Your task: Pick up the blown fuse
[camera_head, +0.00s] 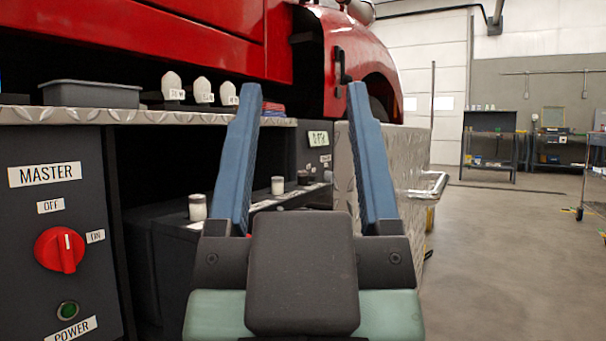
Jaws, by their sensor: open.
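My gripper (303,92) is open, its two blue fingers pointing away from me in front of the fire truck's bumper. Nothing is between them. Past the fingers, inside the dark bay under the bumper deck, small cylinders stand in a row on a ledge. The nearest white cylinder (197,207) is just left of the left finger. Another white cylinder (277,185) and a dark-topped one (302,178) appear between the fingers, farther back. The dark one may be the blown fuse, but I cannot tell for certain. The left finger hides part of the ledge.
A panel with a red MASTER switch (60,250) is at left. The tread-plate deck (60,115) above the bay holds a grey tray (90,94) and several white tagged pieces. A tread-plate bumper wall (405,165) borders the bay at right. Open floor (500,260) lies beyond.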

